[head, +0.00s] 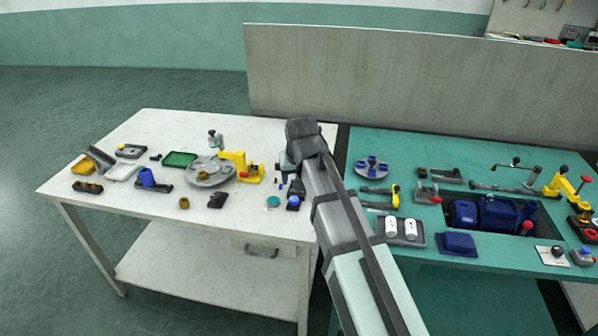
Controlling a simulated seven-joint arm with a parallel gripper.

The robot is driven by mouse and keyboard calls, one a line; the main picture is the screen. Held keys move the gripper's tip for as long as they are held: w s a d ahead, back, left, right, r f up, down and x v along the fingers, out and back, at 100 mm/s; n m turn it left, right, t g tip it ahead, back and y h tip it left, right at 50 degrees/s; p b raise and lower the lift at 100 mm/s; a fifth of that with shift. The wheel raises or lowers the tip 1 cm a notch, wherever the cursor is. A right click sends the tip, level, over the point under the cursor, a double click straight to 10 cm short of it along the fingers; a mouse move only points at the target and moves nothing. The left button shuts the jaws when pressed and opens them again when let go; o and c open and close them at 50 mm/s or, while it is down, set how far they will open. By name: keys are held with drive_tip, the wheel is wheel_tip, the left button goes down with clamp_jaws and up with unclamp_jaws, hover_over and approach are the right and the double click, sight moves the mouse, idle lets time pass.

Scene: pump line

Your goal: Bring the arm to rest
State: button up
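My arm reaches up from the bottom edge of the head view to the right end of the white table. Its dark wrist is at the top, and the arm itself covers much of what lies behind it. My gripper (286,172) seems to point down at the wrist's left side, over the right end of the white table (135,208). It is small and partly hidden, so I cannot tell whether its fingers are open or shut or hold anything.
Close by are a teal disc (273,202) and a dark-based blue knob (293,202). A yellow clamp stand (240,167) and a round grey plate (209,172) stand to the left. The green bench (478,268) holds a blue pump (490,213). A grey partition (420,85) rises behind.

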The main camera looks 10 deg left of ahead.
drive_tip(key=s+a+f+y, duration=0.2)
drive_tip(key=s+a+f, duration=0.7)
drive_tip(key=a, duration=0.4)
drive_tip(key=s+d+f+m+g+h, duration=0.15)
drive_tip(key=s+d+f, duration=0.25)
drive_tip(key=d+f, duration=0.65)
drive_tip(key=s+d+f+m+g+h, duration=0.1)
drive_tip(key=s+d+f+g, duration=0.25)
drive_tip(key=d+f, duration=0.65)
drive_tip(key=s+d+f+m+g+h, duration=0.15)
drive_tip(key=s+d+f, duration=0.35)
drive_tip(key=d+f, duration=0.5)
drive_tip(key=s+d+f+g, duration=0.2)
drive_tip(key=s+d+f, duration=0.5)
drive_tip(key=s, duration=0.4)
drive_tip(key=s+d+f+g, duration=0.2)
drive_tip(key=s+d+f, duration=0.5)
drive_tip(key=s, duration=0.3)
drive_tip(key=shift+s+d+f, duration=0.4)
drive_tip(key=shift+d, duration=0.05)
